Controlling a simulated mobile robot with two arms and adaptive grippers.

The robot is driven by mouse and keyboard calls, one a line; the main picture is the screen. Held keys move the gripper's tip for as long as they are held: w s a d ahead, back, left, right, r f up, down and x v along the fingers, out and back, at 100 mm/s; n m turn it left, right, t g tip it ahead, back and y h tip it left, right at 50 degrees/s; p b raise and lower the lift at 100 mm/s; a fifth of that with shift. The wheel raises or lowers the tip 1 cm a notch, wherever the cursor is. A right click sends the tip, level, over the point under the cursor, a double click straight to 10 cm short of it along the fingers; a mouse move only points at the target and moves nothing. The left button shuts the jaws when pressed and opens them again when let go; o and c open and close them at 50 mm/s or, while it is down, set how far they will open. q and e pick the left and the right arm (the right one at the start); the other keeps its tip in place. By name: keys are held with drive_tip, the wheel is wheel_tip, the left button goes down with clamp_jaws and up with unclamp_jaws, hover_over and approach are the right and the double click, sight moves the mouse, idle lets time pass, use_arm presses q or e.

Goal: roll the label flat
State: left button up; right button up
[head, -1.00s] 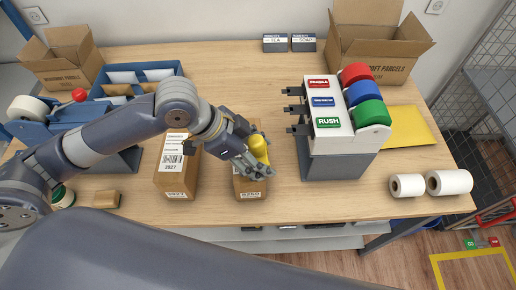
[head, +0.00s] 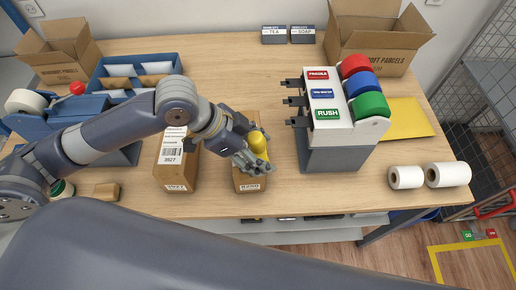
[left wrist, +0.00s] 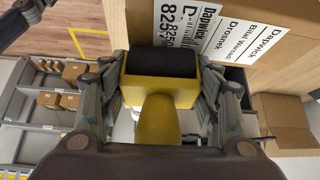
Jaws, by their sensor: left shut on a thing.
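My left gripper (head: 254,158) is shut on the yellow handle of a roller (head: 257,143), over a brown parcel (head: 249,184) at the middle front of the counter. In the left wrist view the fingers (left wrist: 160,100) flank the roller's yellow frame (left wrist: 158,88), and its black drum (left wrist: 160,60) is at the parcel, close to the white label (left wrist: 232,38). Part of the label is hidden behind the drum and a finger. I cannot tell whether the drum touches it. My right gripper is not in view.
Another labelled parcel (head: 178,160) stands just left. A dispenser (head: 336,150) with coloured rolls stands to the right. White rolls (head: 446,174) lie near the right front edge. Open cartons (head: 62,52) and a blue divided tray (head: 137,70) are behind.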

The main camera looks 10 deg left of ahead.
use_arm(q)
drive_tip(key=shift+f, duration=0.15)
drive_tip(key=shift+s+a+f+p, duration=0.1)
drive_tip(key=shift+s+a+p, duration=0.3)
drive_tip(key=shift+a, duration=0.5)
drive_tip(key=shift+s, duration=0.1)
drive_tip(key=shift+s+a, duration=0.3)
drive_tip(key=shift+a, duration=0.5)
drive_tip(key=shift+a, duration=0.1)
drive_tip(key=shift+s+a+p, duration=0.35)
drive_tip(key=shift+a+p, duration=0.1)
drive_tip(key=shift+a, duration=0.3)
